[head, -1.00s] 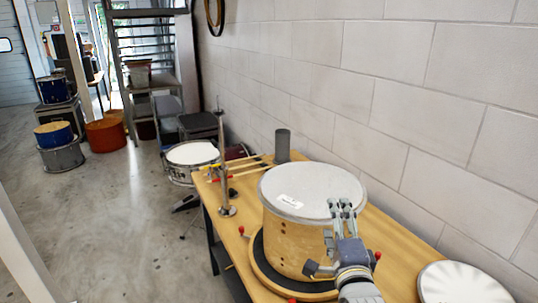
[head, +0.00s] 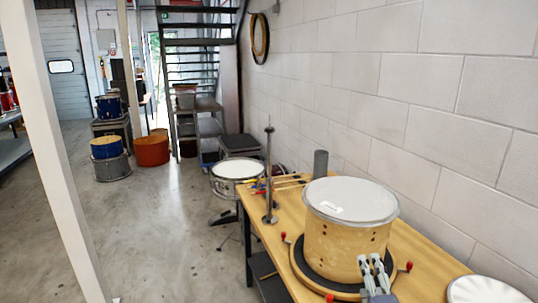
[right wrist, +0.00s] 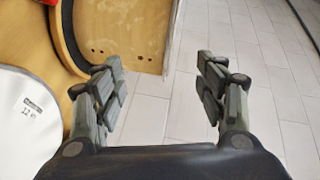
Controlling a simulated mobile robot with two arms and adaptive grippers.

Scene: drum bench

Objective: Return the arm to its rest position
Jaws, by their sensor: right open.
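My right gripper (head: 374,267) shows at the bottom of the head view, in front of the drum's lower right side. In the right wrist view its two fingers (right wrist: 165,90) are spread apart with nothing between them. The wooden drum (head: 347,245) has a pale head with a small label and stands upright on a round black-topped base (head: 300,262) on the bench. I cannot tell the exact gap between gripper and drum. My left gripper is not seen.
The wooden bench (head: 425,262) runs along a pale block wall (head: 430,100). A metal stand (head: 269,180), drumsticks (head: 288,182) and a grey cylinder (head: 320,163) are behind the drum. A white disc (head: 485,290) lies at right.

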